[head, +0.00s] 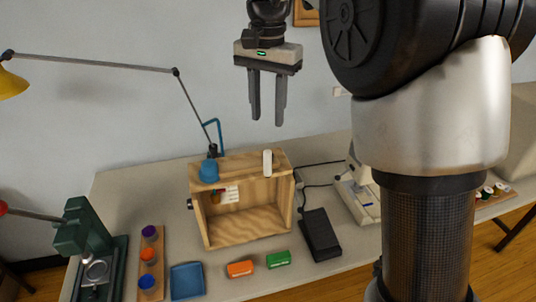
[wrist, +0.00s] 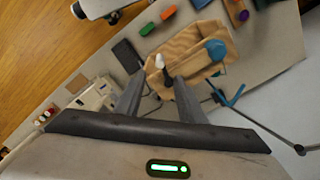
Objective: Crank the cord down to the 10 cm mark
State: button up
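A wooden box (head: 240,238) with an open front stands on the table; it also shows in the wrist view (wrist: 190,45). A white upright handle (head: 267,162) stands at its top right, and in the wrist view the handle (wrist: 159,62) appears between my fingertips, with a dark part beside it. A blue rounded part (head: 209,172) sits on the top left. A small pale card (head: 231,194) with colored marks is inside; I cannot read a 10 cm mark or make out the cord. My gripper (head: 267,122) is open and empty, above the box, apart from the handle.
A black pedal-like block (head: 320,235), a green block (head: 278,259), an orange block (head: 240,268) and a blue tray (head: 187,279) lie around the box. A white machine (head: 356,195) stands right, a green press (head: 85,235) left. A lamp arm (head: 196,108) reaches behind the box.

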aim_at(268, 151)
notch_tip(268, 151, down, 14)
jog(key=shift+w+b, duration=0.15)
jog(key=shift+b, duration=0.25)
grip_shut()
